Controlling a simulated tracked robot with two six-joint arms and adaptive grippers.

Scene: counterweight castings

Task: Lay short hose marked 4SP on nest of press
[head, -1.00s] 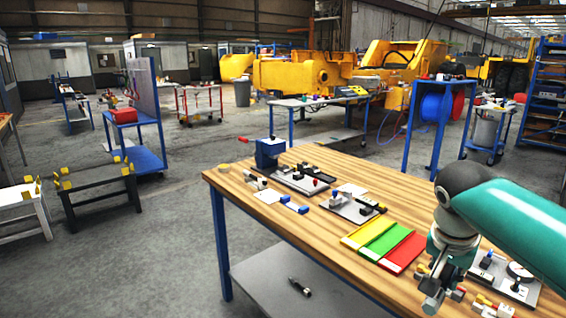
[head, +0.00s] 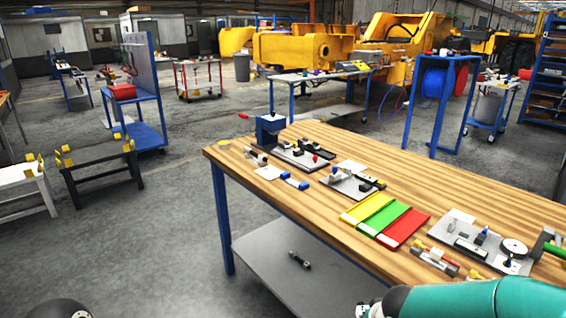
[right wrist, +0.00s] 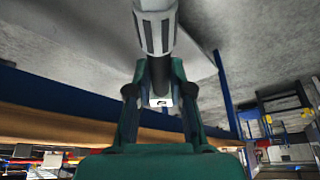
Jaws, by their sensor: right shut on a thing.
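My right gripper (right wrist: 160,96) is shut on a short dark hose (right wrist: 160,72) in the right wrist view. The hose has a ribbed grey metal end (right wrist: 155,28) and a small white tag between the fingers; its mark is too small to read. In the head view my right arm comes in at the bottom right, below the bench top, and its gripper is mostly cut off by the frame's lower edge. A blue press-like device (head: 270,130) with a red-tipped lever stands at the far left corner of the bench; I cannot make out its nest. My left gripper is not in view.
The wooden bench (head: 330,145) carries fixture plates, yellow, green and red strips (head: 382,218), and a plate with a round dial (head: 513,247). A small dark piece (head: 300,260) lies on the grey lower shelf (head: 275,245). Open floor lies left of the bench.

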